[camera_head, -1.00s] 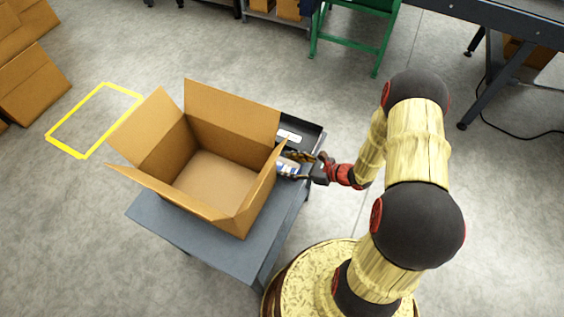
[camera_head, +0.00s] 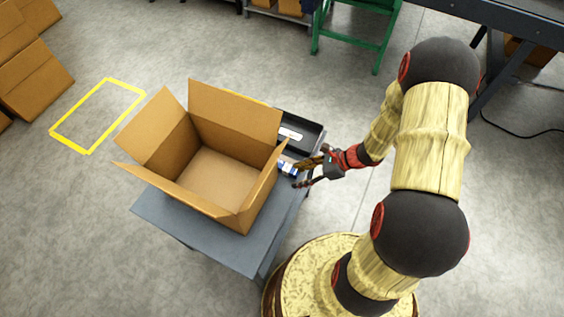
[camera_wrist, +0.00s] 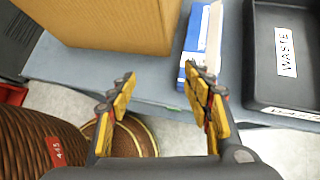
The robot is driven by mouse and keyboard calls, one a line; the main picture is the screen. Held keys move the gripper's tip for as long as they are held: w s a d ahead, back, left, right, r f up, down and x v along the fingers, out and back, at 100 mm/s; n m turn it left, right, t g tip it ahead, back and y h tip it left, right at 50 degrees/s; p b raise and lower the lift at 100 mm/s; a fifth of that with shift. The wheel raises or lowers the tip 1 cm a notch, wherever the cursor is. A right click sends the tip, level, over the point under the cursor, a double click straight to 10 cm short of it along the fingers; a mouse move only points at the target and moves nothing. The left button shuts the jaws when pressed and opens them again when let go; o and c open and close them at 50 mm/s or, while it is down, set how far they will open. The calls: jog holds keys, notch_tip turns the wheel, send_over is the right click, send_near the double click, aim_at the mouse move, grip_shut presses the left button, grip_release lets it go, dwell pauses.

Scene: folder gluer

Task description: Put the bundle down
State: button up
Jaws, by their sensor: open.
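The bundle (camera_head: 287,168), blue and white, lies on the grey-blue table between the open carton and the black tray. In the wrist view the bundle (camera_wrist: 201,42) shows as a blue and white block lying just beyond the fingers. My gripper (camera_head: 301,174) is open at the table's right edge, pulled back from the bundle. In the wrist view the gripper's fingers (camera_wrist: 160,88) are spread wide with nothing between them. The right finger overlaps the bundle's near end in that picture; I cannot tell the exact gap.
The large open carton (camera_head: 225,178) fills most of the table (camera_head: 205,225). A black tray labelled WASTE (camera_wrist: 262,85) stands right of the bundle in the wrist view. A yellow floor outline (camera_head: 98,115) is at left. A green stand (camera_head: 355,35) is behind.

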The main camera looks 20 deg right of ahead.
aim_at(279, 161)
jog(key=shift+a+r+n+g+h, duration=0.2)
jog(key=shift+r+n+g+h, duration=0.1)
jog(key=shift+g+h, duration=0.25)
jog(key=shift+r+g+h, duration=0.2)
jog(key=shift+g+h, duration=0.15)
jog(key=shift+h, duration=0.2)
jog(key=w+m+h, duration=0.1)
jog(key=w, duration=0.1)
jog(key=w+a+r+m+h, duration=0.1)
jog(key=w, duration=0.2)
jog(key=w+r+t+h, duration=0.1)
jog(key=w, duration=0.2)
jog(key=shift+a+m, duration=0.35)
jog(key=shift+m, duration=0.05)
jog(key=shift+w+a+f, duration=0.1)
jog(key=shift+w+f, duration=0.05)
jog(key=shift+f, duration=0.05)
jog(key=b+x, duration=0.4)
jog(key=x, duration=0.3)
jog(key=shift+w+f, duration=0.2)
jog(key=shift+f, duration=0.05)
jog(key=shift+r, duration=0.1)
jog(key=c, duration=0.3)
jog(key=c, duration=0.7)
jog(key=shift+r, duration=0.15)
